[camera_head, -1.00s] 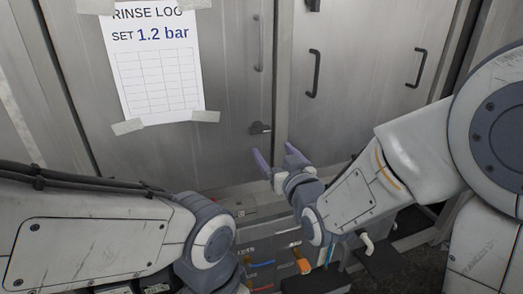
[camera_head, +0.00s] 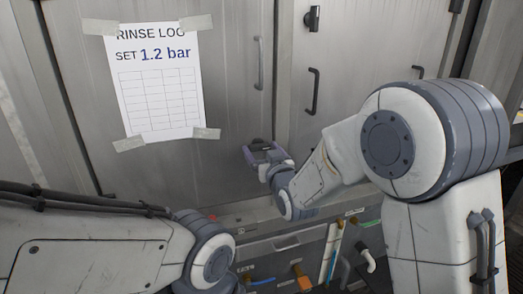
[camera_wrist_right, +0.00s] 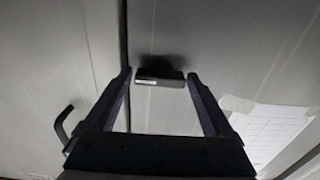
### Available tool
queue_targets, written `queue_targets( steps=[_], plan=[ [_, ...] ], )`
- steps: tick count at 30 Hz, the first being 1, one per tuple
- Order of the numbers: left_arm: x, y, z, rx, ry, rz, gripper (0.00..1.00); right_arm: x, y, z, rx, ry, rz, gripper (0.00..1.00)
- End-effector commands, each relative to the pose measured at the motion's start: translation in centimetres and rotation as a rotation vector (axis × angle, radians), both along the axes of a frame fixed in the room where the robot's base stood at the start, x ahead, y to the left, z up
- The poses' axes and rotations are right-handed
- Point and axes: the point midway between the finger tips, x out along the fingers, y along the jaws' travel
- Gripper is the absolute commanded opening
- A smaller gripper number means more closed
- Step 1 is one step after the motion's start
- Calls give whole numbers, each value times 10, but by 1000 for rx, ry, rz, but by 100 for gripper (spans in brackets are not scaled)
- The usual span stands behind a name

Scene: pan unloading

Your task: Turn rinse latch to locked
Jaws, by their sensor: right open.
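The rinse latch (camera_wrist_right: 160,79) is a small dark handle on the grey metal door. In the right wrist view it lies crosswise, roughly level, between the tips of my right gripper (camera_wrist_right: 158,84). The jaws are open, with a finger on either side of the latch and small gaps at both ends. In the head view the right gripper (camera_head: 260,154) is up at the door and mostly covers the latch (camera_head: 261,142). My left arm shows at the lower left, but its gripper is out of view.
A taped paper rinse log (camera_head: 160,100) is on the left door. Long bar handles (camera_head: 314,92) are on the doors. Below is a panel with an orange valve (camera_head: 301,276), a white pipe end (camera_head: 366,257) and coloured labels.

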Motion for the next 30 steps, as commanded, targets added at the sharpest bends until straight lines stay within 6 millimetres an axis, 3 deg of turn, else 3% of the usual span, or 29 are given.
queue_targets(
  steps=[3,8,9,20,30],
  plan=[
    [0,0,0,0,0,0,0,0,0,0,0,0,0,84],
    [0,0,0,0,0,0,0,0,0,0,0,0,0,22],
    [0,0,0,0,0,0,0,0,0,0,0,0,0,19],
    [0,0,-7,0,0,0,0,-1,0,-1,-69,-24,0,19],
    [0,0,-28,0,0,0,0,-1,0,-3,-319,-106,0,19]
  ],
)
